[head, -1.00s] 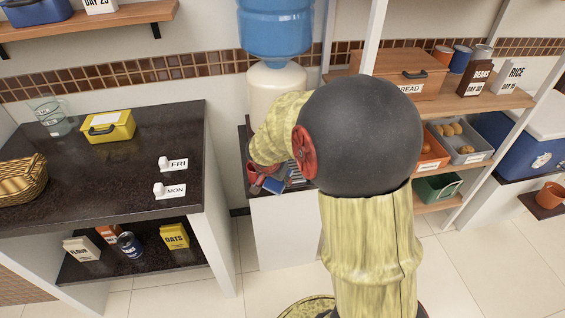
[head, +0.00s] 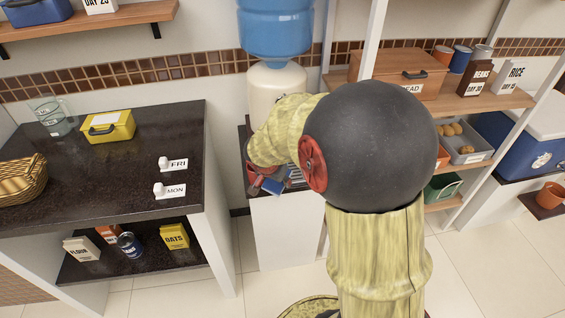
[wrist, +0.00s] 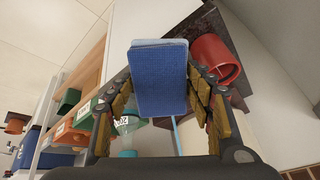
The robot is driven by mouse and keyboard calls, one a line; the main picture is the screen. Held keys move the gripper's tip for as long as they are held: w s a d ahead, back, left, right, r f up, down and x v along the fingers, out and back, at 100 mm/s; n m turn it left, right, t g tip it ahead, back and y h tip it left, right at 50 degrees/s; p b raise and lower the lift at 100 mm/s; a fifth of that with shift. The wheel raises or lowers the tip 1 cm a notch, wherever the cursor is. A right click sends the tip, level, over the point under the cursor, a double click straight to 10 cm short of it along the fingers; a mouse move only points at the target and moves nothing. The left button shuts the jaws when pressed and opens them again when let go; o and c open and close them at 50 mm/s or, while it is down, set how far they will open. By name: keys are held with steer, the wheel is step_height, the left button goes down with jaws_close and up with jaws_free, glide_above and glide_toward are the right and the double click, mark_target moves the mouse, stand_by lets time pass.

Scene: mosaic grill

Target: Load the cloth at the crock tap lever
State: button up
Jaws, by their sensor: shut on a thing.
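My gripper (wrist: 160,88) is shut on a folded blue cloth (wrist: 160,82), with a finger on each side of it in the wrist view. In the head view the cloth (head: 274,186) shows as a small blue patch at the end of my arm, in front of the cream crock (head: 272,84). The crock stands on a narrow stand and carries a blue water bottle (head: 275,28). The crock's tap and lever cannot be made out; my arm covers the crock's lower front.
A red mug (wrist: 213,58) is close to the right finger in the wrist view. A dark counter (head: 110,160) with a yellow box (head: 108,126) lies left. Shelves with a bread box (head: 400,72) and bins stand right. Clear tiled floor (head: 470,265) lies in front.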

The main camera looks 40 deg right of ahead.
mark_target(274, 184)
steer(key=shift+s+a+r, duration=0.55)
steer(key=shift+a+r, duration=0.2)
steer(key=shift+s+a+r, duration=0.55)
steer(key=shift+a+r, duration=0.2)
